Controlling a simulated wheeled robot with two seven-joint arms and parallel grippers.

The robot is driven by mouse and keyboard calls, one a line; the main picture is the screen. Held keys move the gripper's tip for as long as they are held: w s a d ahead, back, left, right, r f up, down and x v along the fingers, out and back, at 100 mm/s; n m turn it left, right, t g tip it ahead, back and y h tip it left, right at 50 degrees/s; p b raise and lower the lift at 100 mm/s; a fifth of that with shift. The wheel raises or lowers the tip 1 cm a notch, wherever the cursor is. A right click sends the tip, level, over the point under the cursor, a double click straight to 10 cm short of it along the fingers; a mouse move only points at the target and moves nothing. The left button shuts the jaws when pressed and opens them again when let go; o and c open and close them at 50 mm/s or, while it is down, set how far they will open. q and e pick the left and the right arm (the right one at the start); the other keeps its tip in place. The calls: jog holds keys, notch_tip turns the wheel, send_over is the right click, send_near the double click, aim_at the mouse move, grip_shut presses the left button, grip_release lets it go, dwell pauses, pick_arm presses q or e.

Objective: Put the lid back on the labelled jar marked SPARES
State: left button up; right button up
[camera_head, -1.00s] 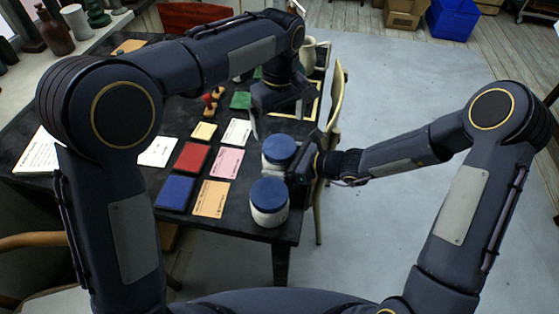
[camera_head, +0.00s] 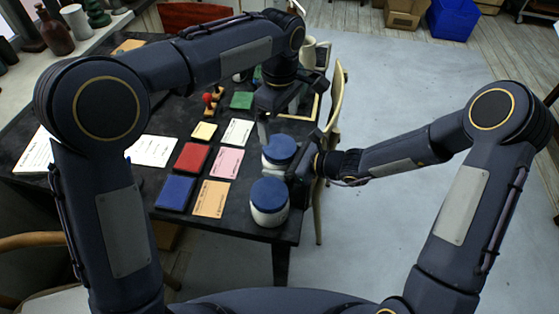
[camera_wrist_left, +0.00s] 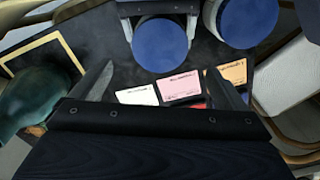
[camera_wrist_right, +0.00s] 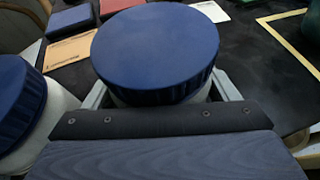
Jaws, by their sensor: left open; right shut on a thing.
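Two pale jars with blue tops stand at the table's near right end. My right gripper (camera_head: 300,167) is shut on the body of the farther jar (camera_head: 271,166), just below its blue lid (camera_head: 280,149). In the right wrist view this lid (camera_wrist_right: 157,50) fills the middle and looks seated on the jar. The nearer jar (camera_head: 268,216) also carries a blue lid (camera_head: 269,193); it stands free. My left gripper (camera_head: 281,122) is open and empty above the farther jar, pointing down, fingers apart. No SPARES label is readable, so I cannot tell which jar it is.
Left of the jars lie a red pad (camera_head: 191,157), a blue pad (camera_head: 175,192), a pink card (camera_head: 226,162) and an orange card (camera_head: 211,198). A red-knobbed stamp (camera_head: 209,104) stands behind. A chair (camera_head: 337,95) stands close to the table's right edge.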

aim_at(280, 146)
pick_arm(q)
jog(key=shift+f, duration=4)
jog(key=c, duration=1)
jog(key=m, duration=0.6)
jog(key=shift+m, duration=0.4)
jog(key=o, duration=1.1)
jog(key=shift+d+r, duration=0.1)
